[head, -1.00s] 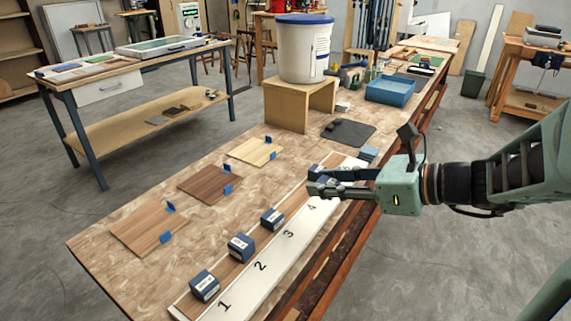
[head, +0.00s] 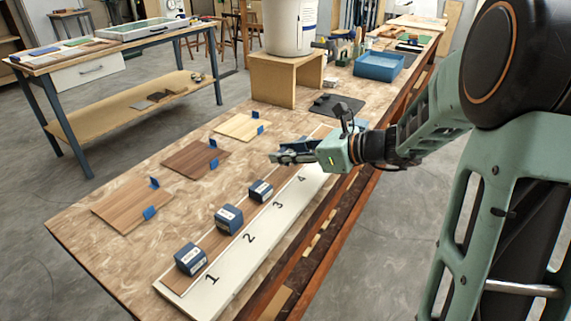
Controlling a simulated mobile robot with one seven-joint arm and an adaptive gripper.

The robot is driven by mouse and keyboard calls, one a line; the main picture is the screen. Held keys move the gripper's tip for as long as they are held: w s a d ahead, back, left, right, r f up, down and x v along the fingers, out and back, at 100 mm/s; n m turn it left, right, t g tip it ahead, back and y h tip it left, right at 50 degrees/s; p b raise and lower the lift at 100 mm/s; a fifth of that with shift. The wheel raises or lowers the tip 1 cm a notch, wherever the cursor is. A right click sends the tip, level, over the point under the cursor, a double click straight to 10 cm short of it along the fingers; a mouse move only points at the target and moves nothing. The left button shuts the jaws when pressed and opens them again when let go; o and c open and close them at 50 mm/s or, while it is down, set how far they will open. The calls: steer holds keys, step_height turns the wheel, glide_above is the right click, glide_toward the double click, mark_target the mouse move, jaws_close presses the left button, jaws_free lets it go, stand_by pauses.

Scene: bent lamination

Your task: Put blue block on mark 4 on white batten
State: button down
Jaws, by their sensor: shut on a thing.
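The white batten (head: 207,299) lies along the table's right edge with marks 1 to 4; mark 4 (head: 302,179) is visible near its far part. Three blue blocks stand on the brown strip beside the batten's marks: one by mark 1 (head: 191,259), one by mark 2 (head: 229,219), one by mark 3 (head: 261,190). My gripper (head: 282,157) is left of and beyond mark 4, pointing left, over the strip. It is shut on a dark bluish thing, apparently a blue block, mostly hidden by the fingers. Its height above the strip is unclear.
Three wood panels with blue clips lie left: a near one (head: 131,207), a middle one (head: 193,160), a far one (head: 238,128). A wooden stand (head: 273,86) bears a white bucket (head: 291,28). A blue tray (head: 378,67) and black mat (head: 338,106) lie further back.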

mark_target(286, 171)
steer(key=shift+w+f+b, duration=0.1)
steer(key=shift+f+b, duration=0.25)
steer(key=shift+f, duration=1.15)
steer(key=shift+f, duration=0.1)
steer(key=c, duration=1.5)
jaws_free()
steer(key=shift+f, duration=0.1)
steer(key=shift+r, duration=0.25)
steer(key=p+v, duration=0.3)
steer(key=v, duration=0.9)
